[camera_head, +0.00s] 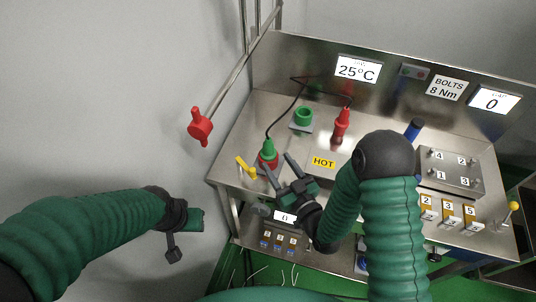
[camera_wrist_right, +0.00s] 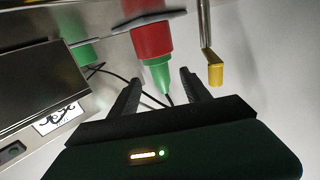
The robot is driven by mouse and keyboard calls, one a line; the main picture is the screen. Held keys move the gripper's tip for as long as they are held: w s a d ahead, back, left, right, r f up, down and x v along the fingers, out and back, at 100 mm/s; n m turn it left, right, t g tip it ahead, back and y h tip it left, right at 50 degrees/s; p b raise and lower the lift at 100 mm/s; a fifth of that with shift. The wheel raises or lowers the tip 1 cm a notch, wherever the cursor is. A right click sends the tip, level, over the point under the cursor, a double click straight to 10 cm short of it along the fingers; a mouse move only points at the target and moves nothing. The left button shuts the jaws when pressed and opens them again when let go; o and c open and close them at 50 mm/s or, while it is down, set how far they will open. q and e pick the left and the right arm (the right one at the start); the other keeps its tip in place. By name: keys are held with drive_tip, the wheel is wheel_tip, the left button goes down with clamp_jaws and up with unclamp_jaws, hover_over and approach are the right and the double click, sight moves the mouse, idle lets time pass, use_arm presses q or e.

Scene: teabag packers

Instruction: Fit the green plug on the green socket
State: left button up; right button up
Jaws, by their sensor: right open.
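The green plug (camera_head: 268,148) sits on a red socket (camera_head: 262,163) at the left of the steel bench, with a black cable from its top. The wrist view shows the green plug (camera_wrist_right: 158,76) against the red socket (camera_wrist_right: 152,40). The green socket (camera_head: 303,117) stands empty further back; part of it shows in the right wrist view (camera_wrist_right: 84,53). My right gripper (camera_head: 279,166) is open and empty, its fingers pointing at the green plug from the near side, apart from it. My left gripper (camera_head: 183,222) hangs off the bench's left side; its jaw opening is unclear.
A yellow handle (camera_head: 245,167) is close left of the green plug. A HOT label (camera_head: 323,162) marks the plate to the right. A red valve handle (camera_head: 200,127) juts out at left.

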sight(271, 151)
drive_tip(key=x, duration=0.7)
drive_tip(key=shift+r+p, duration=0.25)
drive_tip(key=shift+p, duration=0.05)
clamp_jaws()
